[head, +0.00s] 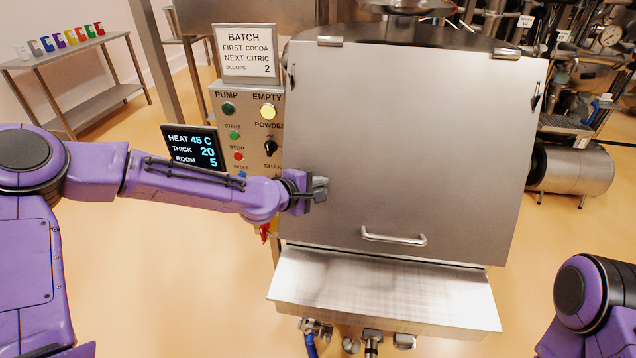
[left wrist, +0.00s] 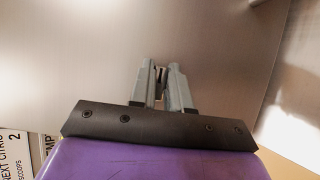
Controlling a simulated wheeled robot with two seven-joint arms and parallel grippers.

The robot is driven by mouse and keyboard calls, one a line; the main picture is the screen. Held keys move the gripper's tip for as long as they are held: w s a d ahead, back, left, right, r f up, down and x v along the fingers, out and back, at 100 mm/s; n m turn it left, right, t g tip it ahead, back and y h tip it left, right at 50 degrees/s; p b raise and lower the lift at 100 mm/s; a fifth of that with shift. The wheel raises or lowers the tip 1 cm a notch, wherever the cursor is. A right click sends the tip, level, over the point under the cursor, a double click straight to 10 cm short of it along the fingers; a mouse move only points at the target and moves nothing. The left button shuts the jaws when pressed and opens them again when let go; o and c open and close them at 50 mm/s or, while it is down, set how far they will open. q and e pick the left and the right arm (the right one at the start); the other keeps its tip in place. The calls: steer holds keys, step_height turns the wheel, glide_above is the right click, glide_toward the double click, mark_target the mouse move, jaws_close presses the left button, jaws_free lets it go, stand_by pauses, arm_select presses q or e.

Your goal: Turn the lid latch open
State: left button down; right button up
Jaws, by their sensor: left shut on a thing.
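The hopper's broad steel lid (head: 410,140) slopes down toward me and lies closed, with a bar handle (head: 394,239) near its lower edge. My left gripper (head: 320,188) is at the lid's left side, above and left of the handle. In the left wrist view its two grey fingers (left wrist: 162,85) are close together against the steel face. They are shut on a small dark piece (left wrist: 160,76), which appears to be the lid latch. The fingers cover most of it, so its angle cannot be told. My right gripper is not in view.
A control panel (head: 247,108) with buttons and a knob stands left of the lid, under a batch sign (head: 246,53). A small display (head: 192,148) is behind my left arm. A steel ledge (head: 385,292) juts out below the lid. Pipework fills the back right.

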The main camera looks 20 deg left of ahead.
arm_select(q)
steer(key=shift+a, duration=0.1)
steer(key=c, duration=1.1)
jaws_free()
steer(key=shift+w+f, duration=0.1)
steer(key=v, duration=1)
steer(key=shift+a, duration=0.15)
